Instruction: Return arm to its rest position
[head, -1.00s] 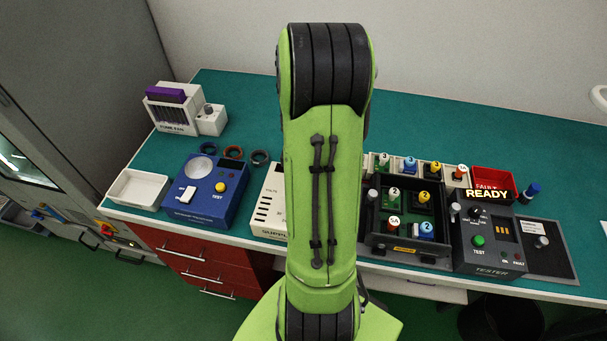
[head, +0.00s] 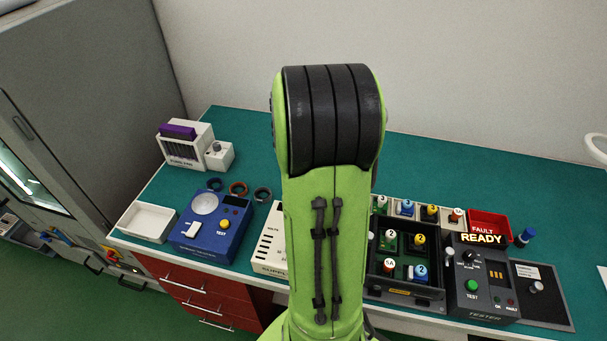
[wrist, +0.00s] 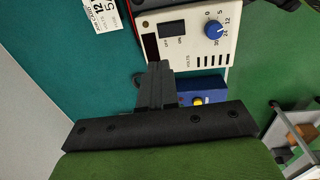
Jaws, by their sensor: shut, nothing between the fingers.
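My gripper (wrist: 156,85) shows in the wrist view as dark fingers pressed together, with nothing between them. It is over the bench edge, with the white supply unit (wrist: 188,38) and a part of the blue tester (wrist: 203,90) beyond it in that view. In the head view my green arm stands upright in the middle, and its black-banded joint hides the bench behind it. My gripper is not visible in the head view.
The green bench (head: 450,160) holds a white tray (head: 148,221), a blue tester (head: 211,228), the supply unit (head: 268,240), a black rack (head: 405,290) with several numbered parts, a red fault bin (head: 488,222) and a dark tester (head: 482,290) reading READY. The back right of the bench is clear.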

